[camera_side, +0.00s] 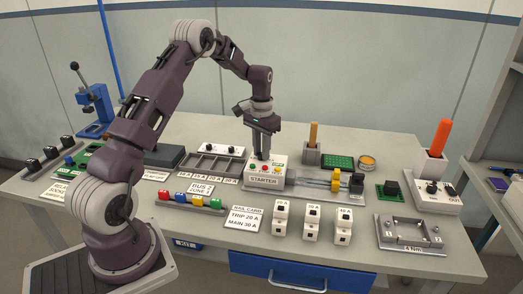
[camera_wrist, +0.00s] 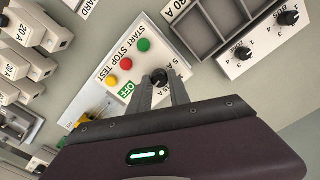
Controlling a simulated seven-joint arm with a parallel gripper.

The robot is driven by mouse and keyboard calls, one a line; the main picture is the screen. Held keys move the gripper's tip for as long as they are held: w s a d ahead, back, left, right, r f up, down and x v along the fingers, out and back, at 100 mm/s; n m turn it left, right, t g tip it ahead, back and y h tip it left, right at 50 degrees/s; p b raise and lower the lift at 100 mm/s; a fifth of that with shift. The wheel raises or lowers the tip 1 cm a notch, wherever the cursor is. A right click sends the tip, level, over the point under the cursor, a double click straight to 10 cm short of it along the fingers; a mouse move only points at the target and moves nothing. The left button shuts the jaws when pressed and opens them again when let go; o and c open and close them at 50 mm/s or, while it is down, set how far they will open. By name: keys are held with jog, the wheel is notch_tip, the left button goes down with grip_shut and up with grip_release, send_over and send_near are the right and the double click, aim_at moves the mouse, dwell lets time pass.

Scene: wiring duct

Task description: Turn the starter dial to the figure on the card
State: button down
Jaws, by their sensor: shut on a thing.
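The white starter box (camera_side: 262,182) stands mid-table in the side view. In the wrist view, the starter box (camera_wrist: 112,62) shows green, red and yellow buttons marked START, STOP and TEST. The black starter dial (camera_wrist: 159,76) is beside a figure scale; part of the scale is hidden by my fingers. My gripper (camera_side: 262,156) points down onto the box top. In the wrist view, my gripper (camera_wrist: 161,84) is shut on the dial, one finger each side. I cannot read the dial's setting. The card (camera_side: 246,220) reads TRIP 20 A, MAIN 30 A.
A grey compartment tray (camera_side: 212,166) lies left of the starter. Several white breakers (camera_side: 312,222) stand along the front. A slider fixture (camera_side: 335,184) is close on the right. A two-knob box (camera_wrist: 262,38) shows in the wrist view.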

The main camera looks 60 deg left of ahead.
jog(key=shift+m, duration=0.6)
jog(key=c, duration=1.2)
grip_release()
notch_tip(320, 180, up, 7)
jog(key=shift+r, duration=0.1)
jog(key=shift+r, duration=0.1)
